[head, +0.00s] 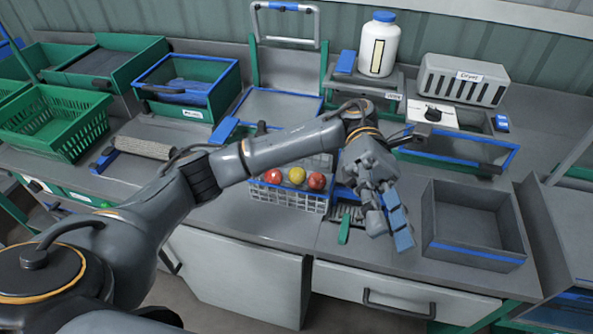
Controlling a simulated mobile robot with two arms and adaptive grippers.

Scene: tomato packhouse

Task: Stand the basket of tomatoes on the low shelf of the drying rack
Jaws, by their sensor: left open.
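A pale wire basket (290,203) with a blue rim stands on the grey worktop in the middle of the head view. Red and yellow tomatoes (296,175) show in it. My left arm passes over its back part and hides some of it. My left gripper (389,222) is open and empty, with blue finger pads, just right of the basket and pointing down over the worktop. I cannot tell for sure which structure is the drying rack. My right gripper is out of view.
A green-handled brush (345,228) lies between basket and gripper. An empty grey tray (475,253) stands to the right. Green crates (62,125) stand at the left. A white jar (379,45) and a grey dryer box (462,80) stand at the back. Worktop before the basket is narrow.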

